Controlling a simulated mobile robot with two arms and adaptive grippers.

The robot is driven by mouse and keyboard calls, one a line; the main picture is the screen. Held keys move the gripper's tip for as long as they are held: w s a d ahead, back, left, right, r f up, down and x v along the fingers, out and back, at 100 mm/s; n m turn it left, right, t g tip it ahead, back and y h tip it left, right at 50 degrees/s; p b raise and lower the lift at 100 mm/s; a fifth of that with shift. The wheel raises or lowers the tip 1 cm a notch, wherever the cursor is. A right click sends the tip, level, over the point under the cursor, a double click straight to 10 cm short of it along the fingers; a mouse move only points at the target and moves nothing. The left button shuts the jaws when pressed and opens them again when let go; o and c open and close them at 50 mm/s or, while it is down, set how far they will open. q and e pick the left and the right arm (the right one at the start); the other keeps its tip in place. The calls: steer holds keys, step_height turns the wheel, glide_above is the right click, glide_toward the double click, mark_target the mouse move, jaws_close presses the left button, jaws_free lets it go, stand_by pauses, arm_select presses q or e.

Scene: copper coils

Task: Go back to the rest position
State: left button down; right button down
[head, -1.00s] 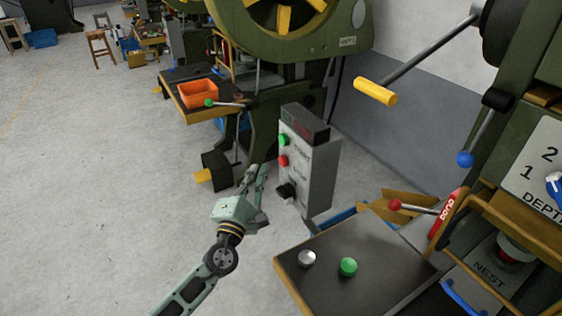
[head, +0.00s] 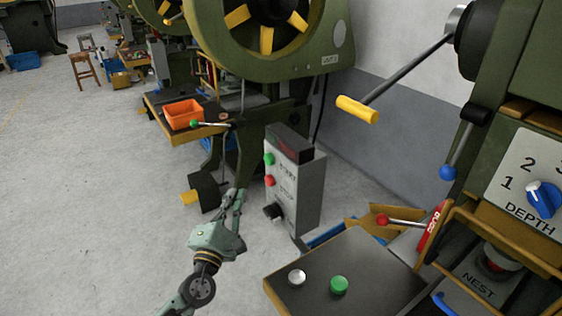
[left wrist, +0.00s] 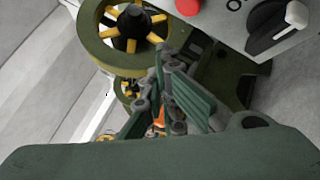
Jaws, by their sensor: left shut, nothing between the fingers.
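My left gripper (head: 233,200) is shut and empty. It is held in the air left of the grey control box (head: 295,190), which carries a green button, a red button and a black knob. The gripper's fingers (left wrist: 178,90) also show in the left wrist view, with the box's red button and black knob at the upper right. My right gripper is not in either view.
A dark table (head: 345,270) with a silver and a green button stands at the front. The press at right has a yellow-handled crank (head: 357,109) and a red-knobbed lever (head: 383,220). An orange bin (head: 184,113) sits on a bench behind. Floor at left is clear.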

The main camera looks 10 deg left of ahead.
arm_select(q)
steer(key=s+a+f+n+g+y, duration=0.1)
steer(key=s+a+f+n+g, duration=0.15)
steer(key=f+n, duration=0.55)
steer(key=s+a+f+n+g+y, duration=0.1)
steer(key=f+n+g, duration=0.2)
steer(key=f, duration=1)
steer(key=s+a+f+n+g+p, duration=0.1)
steer(key=s+f+n+g, duration=0.2)
steer(key=s+f+n, duration=0.45)
steer(key=s+f+n+g, duration=0.2)
steer(key=s+f+n, duration=0.2)
steer(key=f, duration=0.6)
steer(key=s+d+f+n+g, duration=0.2)
steer(key=s+f+n, duration=0.4)
steer(key=s, duration=0.6)
steer(key=s+d+f+n+g+h, duration=0.1)
steer(key=s+f+n+g, duration=0.3)
steer(key=s+n, duration=0.5)
steer(key=s+d+f+n+g+h+p, duration=0.1)
steer(key=s+d+f+n+g, duration=0.2)
steer(key=s, duration=1.4)
step_height(320, 180, down, 6)
steer(key=d+n, duration=0.1)
steer(key=n, duration=0.3)
steer(key=shift+s, duration=0.2)
steer(key=shift+d+n, duration=0.1)
steer(key=shift+n, duration=0.15)
